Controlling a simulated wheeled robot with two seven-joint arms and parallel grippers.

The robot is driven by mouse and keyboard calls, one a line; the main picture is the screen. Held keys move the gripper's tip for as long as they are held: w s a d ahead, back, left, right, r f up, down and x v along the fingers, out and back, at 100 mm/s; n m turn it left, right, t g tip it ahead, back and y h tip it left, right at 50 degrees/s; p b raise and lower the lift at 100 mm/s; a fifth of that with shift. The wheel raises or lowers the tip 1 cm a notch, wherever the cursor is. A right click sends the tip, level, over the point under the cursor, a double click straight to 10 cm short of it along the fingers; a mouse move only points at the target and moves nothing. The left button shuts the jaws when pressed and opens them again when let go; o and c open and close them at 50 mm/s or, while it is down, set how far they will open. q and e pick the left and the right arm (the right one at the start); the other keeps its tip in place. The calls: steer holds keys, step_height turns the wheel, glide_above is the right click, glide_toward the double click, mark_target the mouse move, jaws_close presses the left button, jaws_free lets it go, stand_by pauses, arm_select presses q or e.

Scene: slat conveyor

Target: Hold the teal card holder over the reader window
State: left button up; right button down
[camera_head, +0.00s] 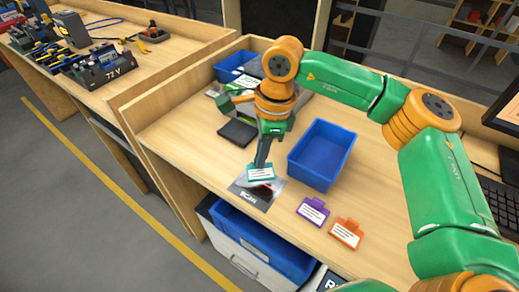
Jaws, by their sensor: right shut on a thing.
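The teal card holder (261,174) with a white label is held at the tip of my right gripper (262,163). My right gripper is shut on it, pointing down. The card holder overlaps the far part of the reader (246,194), a grey plate with lettering at the table's front edge. A dark red strip, seemingly the reader window (266,187), shows just in front of the card holder. I cannot tell how high the card holder is above the reader. A purple card holder (313,211) and an orange card holder (346,233) lie to the right. My left gripper is not in view.
A blue bin (322,154) stands right of my gripper, close to it. A black flat box (238,132) lies to the left, with another blue bin (236,65) at the back. A keyboard (492,207) is at the right. The table (200,141) is clear at its left end.

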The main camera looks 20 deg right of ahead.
step_height(320, 180, down, 3)
steer(key=shift+w+r+b, duration=0.15)
steer(key=shift+b, duration=0.4)
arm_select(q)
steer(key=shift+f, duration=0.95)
arm_select(e)
steer(key=shift+r, duration=0.15)
step_height(320, 180, up, 6)
steer(key=p, duration=0.5)
steer(key=shift+r, duration=0.1)
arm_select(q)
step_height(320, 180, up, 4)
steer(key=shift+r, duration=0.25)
